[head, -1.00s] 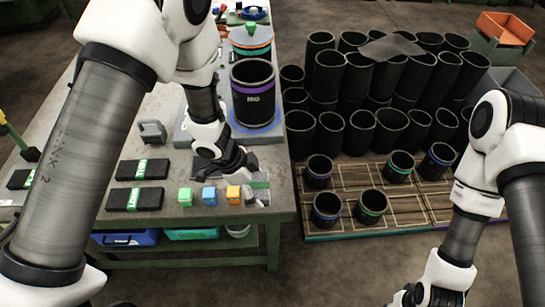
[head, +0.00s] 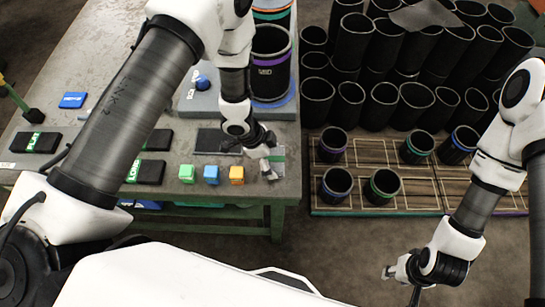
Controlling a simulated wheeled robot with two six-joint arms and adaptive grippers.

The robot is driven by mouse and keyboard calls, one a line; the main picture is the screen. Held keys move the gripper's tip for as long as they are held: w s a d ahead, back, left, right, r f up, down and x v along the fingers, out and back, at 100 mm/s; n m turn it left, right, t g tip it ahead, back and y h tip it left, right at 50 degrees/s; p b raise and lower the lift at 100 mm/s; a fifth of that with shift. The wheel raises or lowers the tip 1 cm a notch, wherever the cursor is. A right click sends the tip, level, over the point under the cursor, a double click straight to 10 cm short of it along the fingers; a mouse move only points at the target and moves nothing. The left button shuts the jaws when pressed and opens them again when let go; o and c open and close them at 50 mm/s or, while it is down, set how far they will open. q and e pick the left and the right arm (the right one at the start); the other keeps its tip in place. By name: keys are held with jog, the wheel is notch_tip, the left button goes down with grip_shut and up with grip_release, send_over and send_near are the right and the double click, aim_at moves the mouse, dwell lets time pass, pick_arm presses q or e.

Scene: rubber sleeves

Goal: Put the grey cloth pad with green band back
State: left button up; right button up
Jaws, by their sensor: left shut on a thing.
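The grey cloth pad with green band (head: 278,158) is at the right edge of the workbench, small and mostly hidden by my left gripper (head: 268,168). Its green band and some grey cloth show beside the fingers. My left gripper points down and is shut on the pad, at or just above the bench top; I cannot tell if the pad touches it. A dark flat rectangle (head: 213,141) lies on the bench to the left of the gripper. My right gripper (head: 391,272) hangs over the floor at the lower right, away from the bench; its fingers are too small to read.
Black sleeves (head: 378,70) crowd the right, beyond a gridded wooden pallet (head: 376,152).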

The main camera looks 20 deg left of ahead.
pick_arm(q)
jog(key=shift+s, duration=0.15)
jog(key=o, duration=1.1)
jog(key=shift+f, duration=0.1)
jog(key=shift+w+f, duration=0.1)
jog(key=shift+w, duration=0.1)
jog(key=shift+s+a+r, duration=0.1)
jog(key=shift+r, duration=0.35)
jog(key=v, duration=1.1)
jog(key=shift+s+a+r, duration=0.1)
jog(key=shift+r, duration=0.25)
